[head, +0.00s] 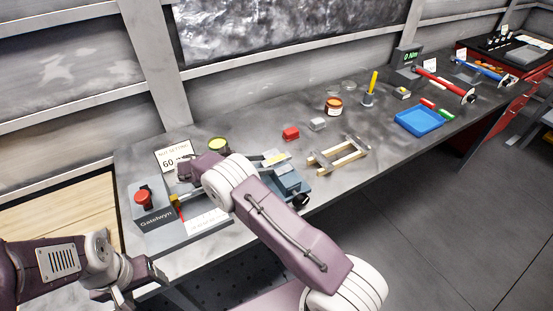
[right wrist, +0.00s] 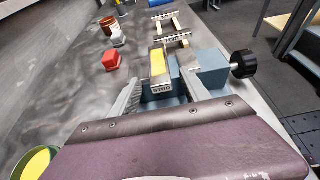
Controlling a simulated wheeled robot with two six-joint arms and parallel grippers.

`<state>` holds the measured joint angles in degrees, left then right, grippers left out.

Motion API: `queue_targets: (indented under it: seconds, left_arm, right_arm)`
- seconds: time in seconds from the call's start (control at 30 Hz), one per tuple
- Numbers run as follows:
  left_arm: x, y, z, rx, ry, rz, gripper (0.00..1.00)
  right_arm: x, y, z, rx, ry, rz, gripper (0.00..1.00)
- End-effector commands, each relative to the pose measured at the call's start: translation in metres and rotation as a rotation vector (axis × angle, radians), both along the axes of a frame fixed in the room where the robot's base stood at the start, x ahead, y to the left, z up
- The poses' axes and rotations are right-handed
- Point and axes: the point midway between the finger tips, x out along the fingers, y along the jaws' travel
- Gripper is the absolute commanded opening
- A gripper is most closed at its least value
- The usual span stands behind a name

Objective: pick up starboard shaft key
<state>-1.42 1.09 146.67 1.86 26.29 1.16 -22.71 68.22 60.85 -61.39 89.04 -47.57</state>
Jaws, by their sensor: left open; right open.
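In the right wrist view a yellow strip (right wrist: 158,63) lies behind a plate lettered STBD (right wrist: 161,88), on a blue-grey vice-like block (right wrist: 208,75). I take the strip for the starboard shaft key, but its outline is partly hidden. The yellow strip also shows in the head view (head: 275,157), beyond my right wrist. My right gripper (right wrist: 163,92) is open, one finger on each side of the STBD plate; I cannot tell whether they touch it. My left gripper (head: 150,277) is open and empty at the bench's front left edge.
A black knob (right wrist: 243,64) sticks out from the block. A wooden cradle (head: 340,155), red box (head: 291,133), green-topped tin (head: 218,144) and red button box (head: 143,197) stand near. A blue tray (head: 418,121) lies further right. The bench front between cradle and tray is clear.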

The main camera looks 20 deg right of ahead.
Motion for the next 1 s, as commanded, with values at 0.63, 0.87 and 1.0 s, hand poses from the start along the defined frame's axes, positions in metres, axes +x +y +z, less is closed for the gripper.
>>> queue_targets:
  seconds: [0.63,0.87,1.0]
  left_arm:
    - [0.0000,0.0000,-0.0005,0.000,0.000,0.000,0.72]
    - [0.0000,0.0000,-0.0005,0.000,0.000,0.000,0.72]
    - [0.0000,0.0000,-0.0005,0.000,0.000,0.000,0.72]
  right_arm:
    - [0.0001,0.0007,-0.0003,0.001,-0.001,0.000,0.00]
    - [0.0001,0.0007,-0.0003,0.001,-0.001,0.000,0.00]
    - [0.0001,0.0007,-0.0004,0.001,-0.001,0.000,0.00]
